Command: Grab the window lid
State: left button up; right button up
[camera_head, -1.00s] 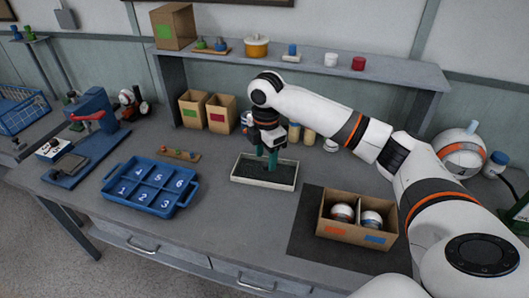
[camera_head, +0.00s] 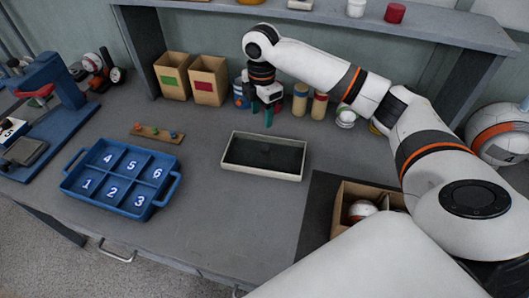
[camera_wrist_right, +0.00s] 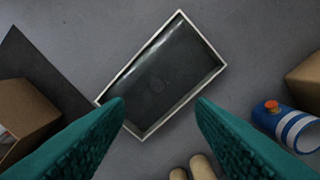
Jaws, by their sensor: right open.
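My right gripper (camera_head: 260,112) is open and empty, with two teal fingers pointing down behind the white-rimmed tray (camera_head: 228,149). In the right wrist view the tray (camera_wrist_right: 208,85) lies beyond the open fingertips (camera_wrist_right: 160,105), rotated, and not between them in contact. Its inside is dark and smooth, with a faint round mark in the middle. I cannot single out a window lid with certainty; the dark panel in the tray could be one. My left gripper is not in view.
A blue numbered tray (camera_head: 143,211) stands left. Two cardboard boxes (camera_head: 205,87), a blue-striped can (camera_wrist_right: 295,128) and several jars stand along the back. A divided cardboard box (camera_head: 340,205) with balls is at right. Bare table lies around the white-rimmed tray.

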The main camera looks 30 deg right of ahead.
send_over(265, 147)
jog(key=f, duration=0.7)
jog(key=shift+w+a+f+p, duration=0.2)
jog(key=shift+w+f+p, duration=0.1)
jog(key=shift+w+p, duration=0.1)
jog(key=f, duration=0.2)
jog(key=s+f+p, duration=0.1)
jog(key=f, duration=0.1)
jog(key=shift+d+f, duration=0.1)
jog(key=shift+d, duration=0.1)
jog(key=shift+w+f, duration=0.1)
jog(key=shift+f, duration=0.4)
jog(key=c, duration=1.1)
